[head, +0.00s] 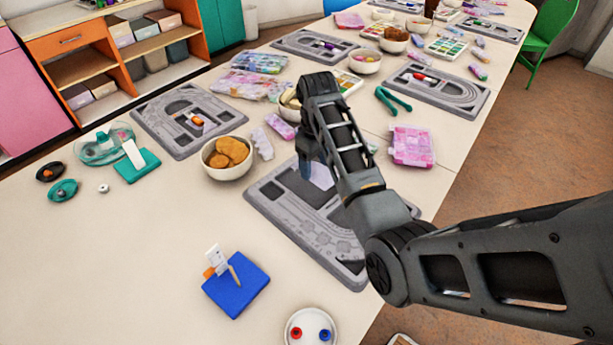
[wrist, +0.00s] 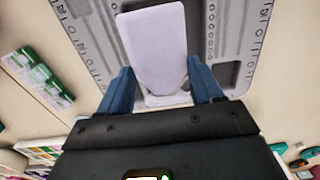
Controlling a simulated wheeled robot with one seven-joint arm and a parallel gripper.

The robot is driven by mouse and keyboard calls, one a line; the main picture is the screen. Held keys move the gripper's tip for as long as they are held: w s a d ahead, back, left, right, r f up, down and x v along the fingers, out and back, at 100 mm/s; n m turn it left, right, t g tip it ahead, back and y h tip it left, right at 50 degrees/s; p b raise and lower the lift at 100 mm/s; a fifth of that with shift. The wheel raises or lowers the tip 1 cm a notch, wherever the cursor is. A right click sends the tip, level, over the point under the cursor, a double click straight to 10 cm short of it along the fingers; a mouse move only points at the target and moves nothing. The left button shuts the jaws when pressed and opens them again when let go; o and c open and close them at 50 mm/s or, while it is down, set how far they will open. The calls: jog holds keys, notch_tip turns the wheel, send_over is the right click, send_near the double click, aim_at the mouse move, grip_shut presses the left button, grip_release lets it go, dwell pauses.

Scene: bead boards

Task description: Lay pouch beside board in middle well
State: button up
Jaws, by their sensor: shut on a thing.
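A pale lilac pouch (wrist: 155,50) is between the two blue fingers of my gripper (wrist: 162,82) in the wrist view. My gripper (head: 311,168) is shut on it, over the near grey bead board (head: 275,204) in the head view. The pouch (head: 321,175) shows there partly behind my arm. In the wrist view the pouch lies across a dark well of the board (wrist: 97,32) and hides part of it. I cannot tell whether the pouch touches the board. My arm hides the board's right part.
A bowl of brown rounds (head: 228,158) stands left of the board. A pale lilac item (head: 262,144) lies behind it, and a pink bead box (head: 411,146) is to the right. A blue block with tags (head: 236,287) and a white dish (head: 311,328) are in front. The left foreground is clear.

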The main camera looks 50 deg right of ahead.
aim_at(307, 185)
jog(key=shift+w+a+f, duration=0.7)
jog(key=shift+w+f, duration=0.1)
jog(key=shift+w, duration=0.1)
jog(key=shift+f, duration=1.9)
jog(key=shift+f, duration=0.1)
jog(key=o, duration=0.7)
notch_tip(307, 185, up, 12)
